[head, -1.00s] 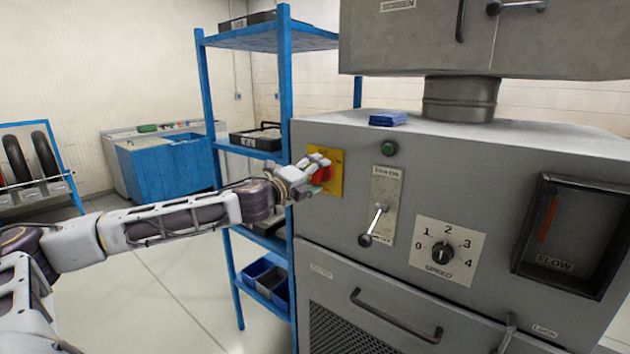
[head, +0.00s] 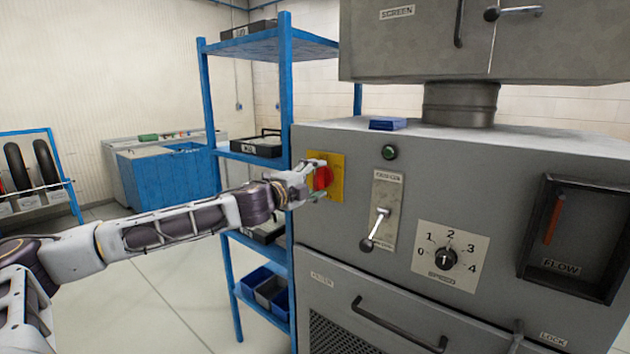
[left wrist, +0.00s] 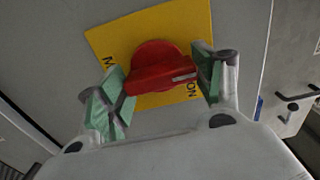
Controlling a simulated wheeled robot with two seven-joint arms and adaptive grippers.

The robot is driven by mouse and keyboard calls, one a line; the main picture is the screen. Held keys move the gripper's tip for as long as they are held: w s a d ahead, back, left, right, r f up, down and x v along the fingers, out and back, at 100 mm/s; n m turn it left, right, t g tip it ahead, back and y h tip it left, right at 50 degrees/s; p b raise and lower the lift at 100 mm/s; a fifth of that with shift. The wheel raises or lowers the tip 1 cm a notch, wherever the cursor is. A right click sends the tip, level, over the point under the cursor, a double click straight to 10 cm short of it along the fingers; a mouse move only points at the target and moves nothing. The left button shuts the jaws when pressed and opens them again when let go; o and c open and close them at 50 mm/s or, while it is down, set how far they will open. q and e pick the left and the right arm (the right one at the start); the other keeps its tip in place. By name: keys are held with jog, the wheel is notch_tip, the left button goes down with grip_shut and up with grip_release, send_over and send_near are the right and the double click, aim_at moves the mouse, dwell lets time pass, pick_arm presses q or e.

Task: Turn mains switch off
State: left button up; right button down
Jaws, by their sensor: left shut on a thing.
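The mains switch is a red rotary knob (head: 323,178) on a yellow plate (head: 338,170), at the left of the grey cabinet's front. In the left wrist view the red knob (left wrist: 158,66) has a bar handle, and its white mark lies beside the letters "ON". Other lettering on the plate is partly hidden by a finger. My left gripper (head: 318,180) is shut on the knob. Its green-padded fingers (left wrist: 164,78) sit at the two ends of the handle. My right gripper is in neither view.
The grey cabinet (head: 345,225) also carries a green button (head: 389,152), a fan lever (head: 376,230) and a speed dial (head: 445,259). A blue shelf rack (head: 287,90) stands close behind my left gripper. Open floor (head: 160,310) lies to the left.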

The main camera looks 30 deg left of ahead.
pick_arm(q)
jog(key=o, duration=1)
jog(key=shift+s+a, duration=0.1)
jog(key=shift+s, duration=0.15)
jog(key=shift+s, duration=1.95)
send_near(315, 179)
jog(key=shift+s+a, duration=0.15)
jog(key=shift+s, duration=0.9)
